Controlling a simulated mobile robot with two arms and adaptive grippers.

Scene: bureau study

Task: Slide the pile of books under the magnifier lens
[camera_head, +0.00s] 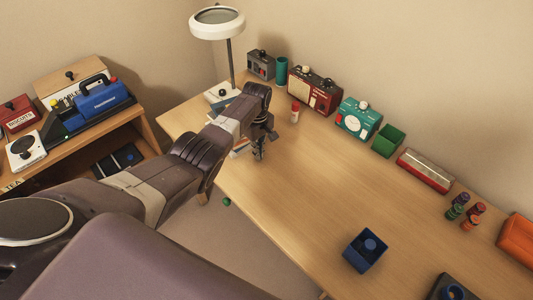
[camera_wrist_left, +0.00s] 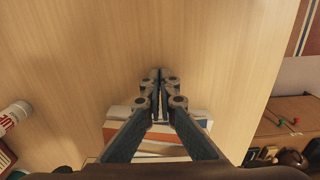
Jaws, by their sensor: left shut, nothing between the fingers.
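The pile of books (camera_head: 239,147) lies near the desk's left edge, mostly hidden behind my left arm in the head view. The magnifier lens (camera_head: 217,23) is a white ring on a grey stem, with a pale base (camera_head: 222,93) at the back left of the desk. My left gripper (camera_head: 258,156) points down beside the pile, shut and empty. Its fingertips (camera_wrist_left: 158,76) show beyond the pile's edge, over bare wood; contact is unclear. My right gripper is out of view.
A teal device (camera_head: 357,119) and green bin (camera_head: 388,140) line the wall. A blue box (camera_head: 365,250) sits at the front. The desk's middle (camera_head: 320,170) is clear.

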